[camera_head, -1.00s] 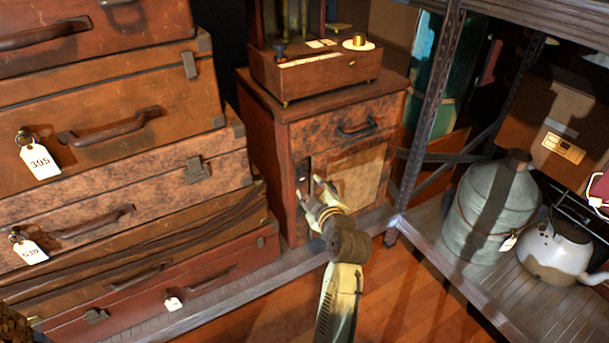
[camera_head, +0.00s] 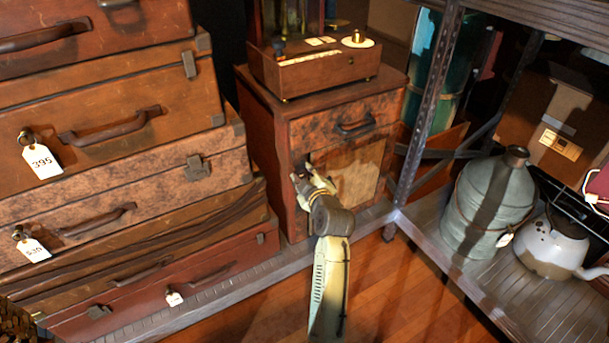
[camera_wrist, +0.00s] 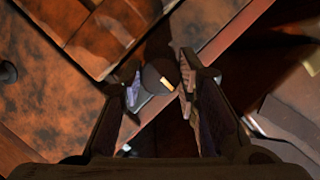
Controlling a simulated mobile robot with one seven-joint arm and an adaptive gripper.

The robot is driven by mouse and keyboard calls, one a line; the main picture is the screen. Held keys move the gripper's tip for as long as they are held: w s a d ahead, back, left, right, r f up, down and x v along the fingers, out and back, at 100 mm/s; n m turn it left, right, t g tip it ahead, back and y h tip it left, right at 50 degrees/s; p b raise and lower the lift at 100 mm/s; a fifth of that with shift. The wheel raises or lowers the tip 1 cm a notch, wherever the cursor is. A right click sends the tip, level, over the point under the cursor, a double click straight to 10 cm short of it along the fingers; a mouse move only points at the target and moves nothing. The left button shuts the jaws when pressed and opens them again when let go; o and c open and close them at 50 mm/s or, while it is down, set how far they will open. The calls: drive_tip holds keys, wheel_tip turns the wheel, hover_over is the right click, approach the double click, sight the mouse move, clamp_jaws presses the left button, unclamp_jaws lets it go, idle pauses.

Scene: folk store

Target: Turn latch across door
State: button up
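A small wooden cabinet has a door (camera_head: 357,175) with a pale panel, below a drawer. The latch, a small dark piece with a light metal spot (camera_wrist: 160,78), shows in the wrist view at the frame edge beside the door. My gripper (camera_head: 309,172) is at the left edge of the door in the head view and hides most of the latch there. In the wrist view, my gripper's fingers (camera_wrist: 160,88) are apart, one on each side of the latch. I cannot tell whether either finger touches it. The door looks shut.
A drawer with a dark handle (camera_head: 355,126) is above the door. A wooden instrument (camera_head: 315,75) stands on the cabinet top. Stacked suitcases (camera_head: 130,215) are close on the left. A metal shelf post (camera_head: 427,110) rises on the right, near a grey jug (camera_head: 490,205) and a kettle (camera_head: 553,245).

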drive_tip(key=c, duration=0.5)
drive_tip(key=m+g+y+p, duration=0.1)
drive_tip(key=m, duration=0.2)
drive_tip(key=m+g+y, duration=0.1)
drive_tip(key=m, duration=0.1)
drive_tip(key=shift+d+m+y, duration=0.15)
drive_tip(key=shift+m+y, duration=0.15)
drive_tip(key=shift+y, duration=0.1)
drive_tip(key=m+g+y, duration=0.1)
drive_tip(key=m+y, duration=0.1)
drive_tip(key=m, duration=0.1)
drive_tip(key=shift+w+f+m, duration=0.1)
drive_tip(key=shift+m, duration=0.3)
drive_tip(key=shift+d+m+g+y, duration=0.1)
drive_tip(key=shift+m+g+y, duration=0.2)
drive_tip(key=shift+m+y, duration=1.05)
drive_tip(key=shift+m, duration=0.35)
